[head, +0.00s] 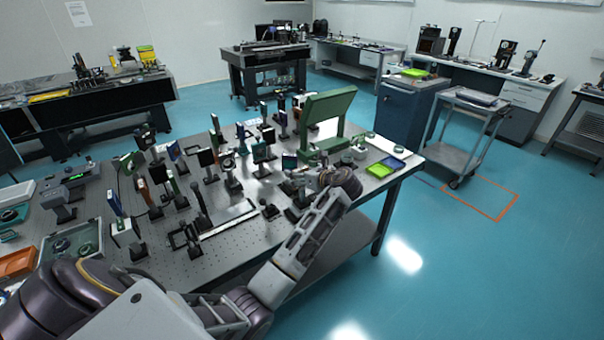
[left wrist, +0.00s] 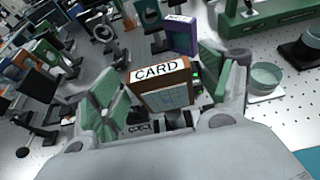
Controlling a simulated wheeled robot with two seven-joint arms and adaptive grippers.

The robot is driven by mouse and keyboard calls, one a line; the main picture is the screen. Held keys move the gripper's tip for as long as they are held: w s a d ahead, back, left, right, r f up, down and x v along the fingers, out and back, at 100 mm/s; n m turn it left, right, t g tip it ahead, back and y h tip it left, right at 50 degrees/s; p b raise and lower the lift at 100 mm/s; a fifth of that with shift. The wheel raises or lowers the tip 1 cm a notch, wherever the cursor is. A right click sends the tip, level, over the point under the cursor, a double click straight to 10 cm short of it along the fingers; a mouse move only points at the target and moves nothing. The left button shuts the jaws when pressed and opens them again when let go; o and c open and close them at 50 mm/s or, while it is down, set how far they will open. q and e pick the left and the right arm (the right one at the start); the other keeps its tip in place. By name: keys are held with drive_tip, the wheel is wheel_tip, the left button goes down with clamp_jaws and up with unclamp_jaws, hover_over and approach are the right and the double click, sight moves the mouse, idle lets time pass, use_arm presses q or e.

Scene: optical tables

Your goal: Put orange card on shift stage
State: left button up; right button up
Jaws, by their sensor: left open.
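The orange card (left wrist: 165,96) shows in the left wrist view, with an orange-brown top edge lettered "CARD" and a pale gridded face. It stands upright between the two green-padded fingers of my left gripper (left wrist: 160,80), which is open with visible gaps at both sides. In the head view my left gripper (head: 308,180) is over the right part of the near optical table, partly hidden by its own wrist; I cannot pick out the card there. I cannot tell which fixture is the shift stage. My right gripper is out of view.
Several mounted optics crowd the perforated table (head: 275,228). A purple card (left wrist: 180,35) stands just behind the orange card. A large green stand (head: 325,120), a small round green cup (left wrist: 265,77) and a yellow-green tray (head: 380,170) lie nearby. Bare tabletop shows at the front.

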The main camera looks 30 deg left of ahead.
use_arm(q)
drive_tip(key=v, duration=1.2)
drive_tip(key=shift+b, duration=0.3)
idle(0.5)
